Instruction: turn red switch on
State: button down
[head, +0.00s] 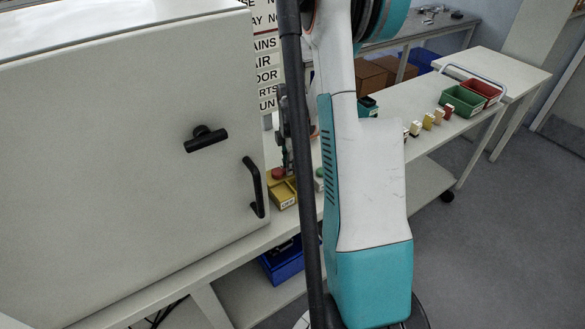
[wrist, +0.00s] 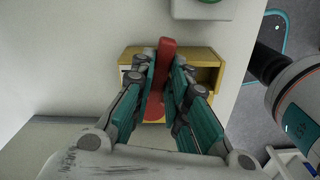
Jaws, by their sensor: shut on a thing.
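The red switch (wrist: 166,46) is a long red lever on a yellow box (wrist: 208,54) in the wrist view. My gripper (wrist: 164,66) has its teal fingers on either side of the lever and is shut on it. The fingers hide part of the lever and box. In the head view, the red switch (head: 278,174) shows as a small red patch above the yellow box (head: 284,194), which has a small white label. My gripper (head: 287,155) is there too, mostly hidden behind my arm.
A large grey cabinet (head: 120,130) with a black handle (head: 254,187) stands close left of the box. A green button (head: 319,172) is just right of it. Small coloured blocks (head: 428,121), a green bin (head: 462,101) and a red bin (head: 481,90) stand farther right.

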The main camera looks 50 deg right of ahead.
jog(key=shift+w+d+n, duration=0.1)
jog(key=shift+w+n, duration=0.2)
jog(key=shift+n, duration=0.4)
jog(key=shift+w+d+n, duration=0.1)
jog(key=shift+w+n, duration=0.15)
jog(key=shift+n, duration=0.45)
jog(key=c, duration=1.6)
grip_release()
jog(key=shift+o, duration=0.2)
notch_tip(320, 180, up, 12)
